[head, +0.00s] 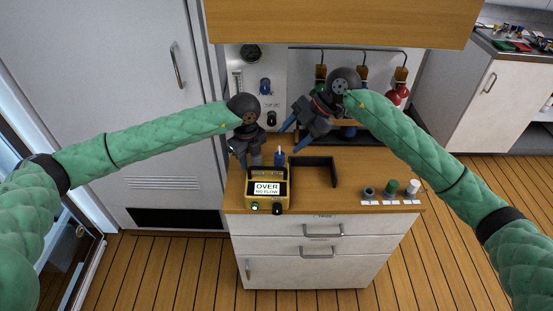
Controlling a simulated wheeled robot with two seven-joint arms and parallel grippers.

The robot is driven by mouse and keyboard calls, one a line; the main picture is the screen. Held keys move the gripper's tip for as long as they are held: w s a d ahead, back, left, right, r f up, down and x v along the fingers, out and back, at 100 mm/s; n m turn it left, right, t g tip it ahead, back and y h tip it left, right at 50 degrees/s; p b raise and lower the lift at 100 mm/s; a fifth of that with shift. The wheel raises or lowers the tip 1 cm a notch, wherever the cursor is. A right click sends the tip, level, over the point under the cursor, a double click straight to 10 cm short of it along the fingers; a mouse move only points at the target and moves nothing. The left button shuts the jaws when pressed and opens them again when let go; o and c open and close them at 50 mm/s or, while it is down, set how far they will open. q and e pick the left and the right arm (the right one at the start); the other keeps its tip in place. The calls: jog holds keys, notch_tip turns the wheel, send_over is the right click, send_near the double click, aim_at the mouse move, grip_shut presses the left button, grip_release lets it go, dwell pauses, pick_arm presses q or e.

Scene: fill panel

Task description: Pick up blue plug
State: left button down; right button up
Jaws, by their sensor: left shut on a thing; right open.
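A dark blue round plug-like piece (369,192) stands at the front right of the wooden counter, left of a green plug (391,187) and a white plug (413,188). Another upright blue piece (279,158) stands just behind the yellow meter (267,188); I cannot tell which is the blue plug. My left gripper (245,155) is behind the meter, shut on a grey part that is mostly hidden. My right gripper (290,138) is open and empty, tilted down to the left, above and behind the upright blue piece.
The meter reads "OVER NO FLOW". A black bracket (318,165) lies right of it. Behind are a panel with a blue valve (265,86) and hanging bottles (399,92). A wooden overhang (340,22) is above. The counter's right middle is clear.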

aim_at(278, 154)
jog(key=a+n+h, duration=0.1)
jog(key=n, duration=0.2)
jog(key=a+r+n+h, duration=0.1)
jog(key=n, duration=0.2)
jog(key=a+r+n+h, duration=0.1)
jog(key=n, duration=0.2)
jog(key=shift+s+r, duration=0.1)
jog(key=shift+s, duration=0.25)
jog(key=f+n+h, duration=0.1)
jog(key=f+n, duration=0.2)
jog(key=f+n+t+h, duration=0.1)
jog(key=f+n+h, duration=0.1)
jog(key=f+n, duration=0.1)
jog(key=a+f+n+h, duration=0.1)
jog(key=f+n, duration=0.2)
jog(key=shift+s+f+t, duration=0.1)
jog(key=shift+t, duration=0.3)
jog(key=shift+a, duration=0.1)
jog(key=c, duration=1)
